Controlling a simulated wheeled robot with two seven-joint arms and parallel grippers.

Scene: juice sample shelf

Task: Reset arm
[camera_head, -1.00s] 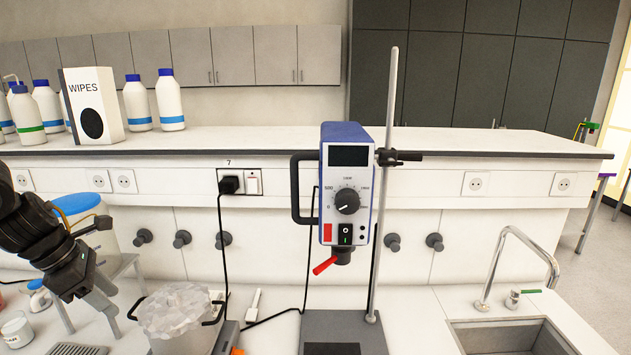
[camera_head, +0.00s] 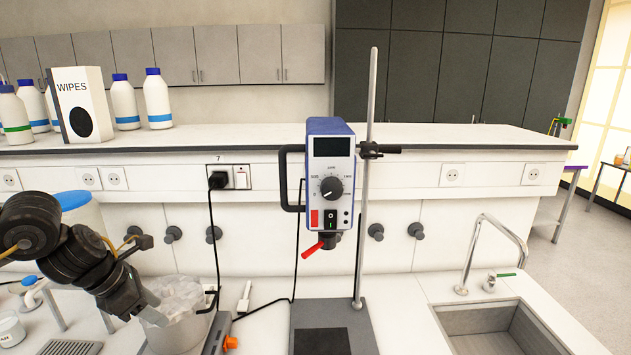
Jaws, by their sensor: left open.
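My left gripper (camera_head: 150,312) is at the lower left of the head view, at the end of my dark left arm. It is open, and I see nothing held in it. It is in front of the left side of a grey pot (camera_head: 186,335) filled with clear, crumpled-looking lumps, and covers part of it. I cannot tell whether the gripper touches the pot. My right gripper is not in view.
A blue and white stirrer unit (camera_head: 330,180) hangs on an upright rod (camera_head: 368,110) above a dark base plate (camera_head: 335,312). A sink (camera_head: 485,318) with a tap is at the right. Bottles and a wipes box (camera_head: 84,104) stand on the back shelf.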

